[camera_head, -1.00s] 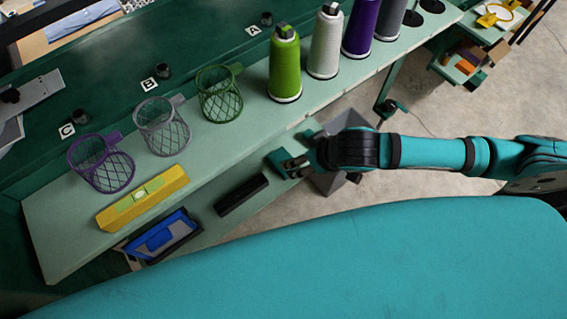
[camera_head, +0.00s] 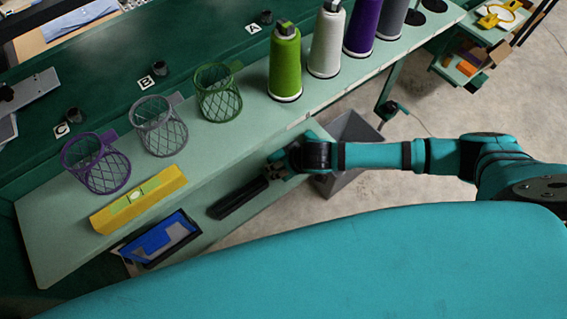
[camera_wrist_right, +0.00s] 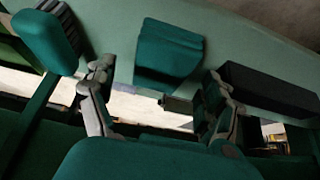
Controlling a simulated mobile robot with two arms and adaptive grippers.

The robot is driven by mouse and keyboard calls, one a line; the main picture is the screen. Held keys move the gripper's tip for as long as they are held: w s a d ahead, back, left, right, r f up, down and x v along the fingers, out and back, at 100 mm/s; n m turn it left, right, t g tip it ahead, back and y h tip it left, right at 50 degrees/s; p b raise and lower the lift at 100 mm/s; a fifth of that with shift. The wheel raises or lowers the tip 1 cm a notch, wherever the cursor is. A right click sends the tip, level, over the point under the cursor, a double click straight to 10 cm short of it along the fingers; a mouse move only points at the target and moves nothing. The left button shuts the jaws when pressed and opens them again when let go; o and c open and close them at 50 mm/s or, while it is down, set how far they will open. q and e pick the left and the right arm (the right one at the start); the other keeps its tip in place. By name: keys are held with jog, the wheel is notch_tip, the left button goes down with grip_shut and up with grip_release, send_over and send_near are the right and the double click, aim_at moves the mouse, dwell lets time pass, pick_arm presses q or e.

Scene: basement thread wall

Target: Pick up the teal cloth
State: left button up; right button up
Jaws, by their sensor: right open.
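A folded teal cloth (camera_wrist_right: 168,50) lies on a pale green surface in the right wrist view, beyond and between the fingers. I cannot make it out in the head view, where the bench top and my arm may cover it. My right gripper (camera_wrist_right: 157,80) is open, with its two fingers apart and nothing held between them. In the head view the right gripper (camera_head: 272,171) is at the bench's front edge, by the lower shelf. My left gripper is not in view.
A black block (camera_head: 238,198) lies on the lower shelf (camera_head: 215,225), close to the right gripper; it also shows in the wrist view (camera_wrist_right: 268,88). A blue tray (camera_head: 160,240) is further left. Thread cones, wire baskets and a yellow block (camera_head: 138,199) stand on the bench above. A grey bin (camera_head: 345,150) is behind my arm.

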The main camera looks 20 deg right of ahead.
jog(key=shift+w+a+f, duration=0.1)
jog(key=shift+w+f, duration=0.15)
jog(key=shift+f, duration=0.2)
jog(key=c, duration=1.2)
jog(key=shift+r, duration=0.15)
jog(key=shift+r, duration=0.25)
jog(key=r, duration=0.3)
jog(key=shift+s, duration=0.25)
jog(key=s+d, duration=0.3)
jog(key=s, duration=0.1)
jog(key=s+d+r, duration=0.1)
jog(key=s+d, duration=0.2)
jog(key=s, duration=0.1)
jog(key=s+d, duration=0.3)
jog(key=s, duration=0.1)
jog(key=shift+s+d+r, duration=0.1)
jog(key=shift+s+r, duration=0.05)
jog(key=shift+s, duration=0.2)
